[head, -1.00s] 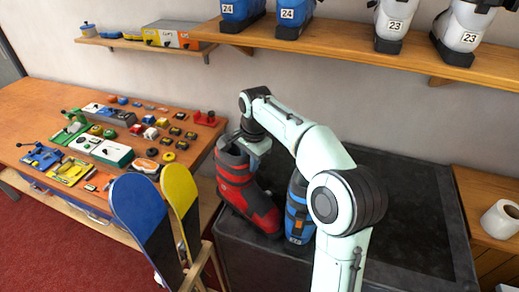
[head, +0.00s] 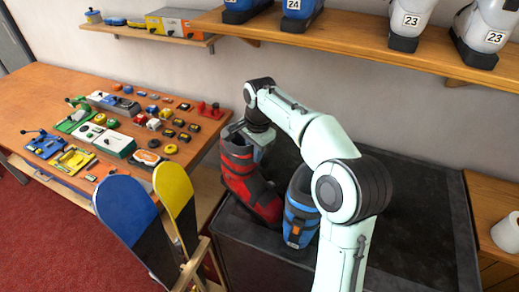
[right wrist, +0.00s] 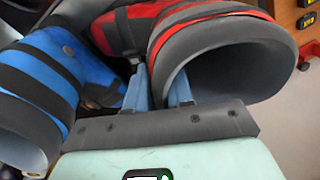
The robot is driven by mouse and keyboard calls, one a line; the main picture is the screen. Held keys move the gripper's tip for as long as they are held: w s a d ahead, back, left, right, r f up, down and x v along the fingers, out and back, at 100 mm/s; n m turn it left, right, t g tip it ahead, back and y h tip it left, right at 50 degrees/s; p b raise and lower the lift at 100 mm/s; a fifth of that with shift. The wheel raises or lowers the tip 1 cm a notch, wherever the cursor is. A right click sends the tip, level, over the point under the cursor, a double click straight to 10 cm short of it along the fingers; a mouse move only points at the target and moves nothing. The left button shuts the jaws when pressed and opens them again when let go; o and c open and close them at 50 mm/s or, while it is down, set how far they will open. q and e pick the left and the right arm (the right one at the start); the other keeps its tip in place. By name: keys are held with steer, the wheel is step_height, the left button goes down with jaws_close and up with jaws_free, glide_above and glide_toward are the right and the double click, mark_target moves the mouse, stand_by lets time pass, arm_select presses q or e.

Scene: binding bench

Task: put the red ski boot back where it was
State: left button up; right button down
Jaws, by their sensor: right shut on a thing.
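The red ski boot (head: 242,178), red with dark grey bands, is at the left end of the dark bench top, toe toward the front right. My right gripper (right wrist: 160,90) is shut on the wall of its cuff. In the right wrist view, the open cuff of the red boot (right wrist: 235,60) shows right of the fingers. I cannot tell whether its sole touches the bench. The blue ski boot (head: 300,208) stands close on its right, partly behind my right arm; it also shows in the right wrist view (right wrist: 45,80). My left gripper is not in view.
The dark bench (head: 420,215) is clear on the right. A wooden table (head: 40,95) holds many small tools. A shelf (head: 350,45) above carries blue and white boots. A paper roll (head: 507,232) sits at right.

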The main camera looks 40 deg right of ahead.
steer(key=shift+s, duration=0.15)
steer(key=shift+s+a, duration=0.15)
steer(key=shift+s, duration=0.1)
steer(key=c, duration=1)
jaws_free()
steer(key=shift+w+f, duration=0.1)
steer(key=shift+w, duration=0.05)
step_height(320, 180, up, 12)
steer(key=s, duration=0.1)
steer(key=shift+s, duration=0.35)
